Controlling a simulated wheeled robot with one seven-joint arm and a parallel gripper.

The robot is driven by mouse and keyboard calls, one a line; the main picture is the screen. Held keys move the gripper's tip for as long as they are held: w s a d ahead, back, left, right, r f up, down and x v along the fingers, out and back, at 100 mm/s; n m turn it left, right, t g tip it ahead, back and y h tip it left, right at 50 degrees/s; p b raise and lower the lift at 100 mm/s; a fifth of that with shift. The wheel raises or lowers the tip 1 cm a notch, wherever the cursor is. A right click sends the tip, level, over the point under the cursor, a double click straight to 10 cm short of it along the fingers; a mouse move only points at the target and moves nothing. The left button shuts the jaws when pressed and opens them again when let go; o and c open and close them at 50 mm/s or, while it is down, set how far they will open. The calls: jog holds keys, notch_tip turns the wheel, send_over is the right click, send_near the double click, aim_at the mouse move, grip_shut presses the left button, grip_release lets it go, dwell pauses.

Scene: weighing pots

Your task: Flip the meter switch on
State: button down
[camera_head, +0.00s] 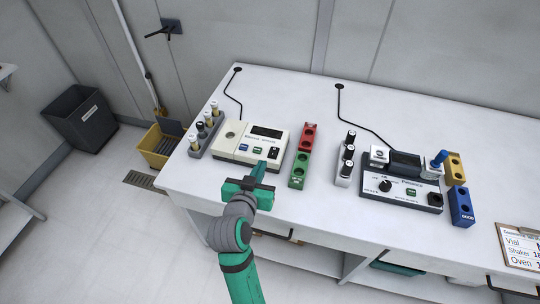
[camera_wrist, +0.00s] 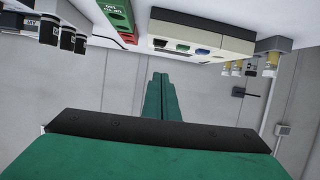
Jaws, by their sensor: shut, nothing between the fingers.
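The meter is a beige box (camera_head: 250,143) with a dark display (camera_head: 266,132), standing near the front left of the table. A small black switch (camera_head: 274,153) sits at the right of its front panel, beside green and blue buttons. In the wrist view the meter (camera_wrist: 205,35) appears upside down near the top, with the dark switch (camera_wrist: 160,43) at its left end. My green gripper (camera_head: 259,171) is shut and empty. Its fingertips are just in front of the meter, near the switch side; I cannot tell whether they touch it. The fingers also show in the wrist view (camera_wrist: 160,80).
A red block (camera_head: 307,136) and a green block (camera_head: 299,170) stand close to the meter's right. A grey rack with vials (camera_head: 205,138) is on its left. Another device (camera_head: 402,190) stands further right. A cable runs behind the meter. The table front right of my gripper is clear.

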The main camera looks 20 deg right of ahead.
jog(key=shift+w+d+r+m, duration=0.2)
jog(key=shift+r, duration=0.2)
jog(key=shift+w+d+r+m, duration=0.15)
jog(key=shift+d+r+m, duration=0.05)
jog(key=shift+r, duration=0.2)
send_near(274, 151)
jog(key=w+d+r, duration=0.2)
jog(key=w+r, duration=0.2)
jog(key=f, duration=0.3)
jog(key=shift+w+d+f, duration=0.25)
jog(key=shift+d, duration=0.05)
jog(key=shift+s+f, duration=0.1)
jog(key=shift+f, duration=0.55)
jog(key=shift+a, duration=0.1)
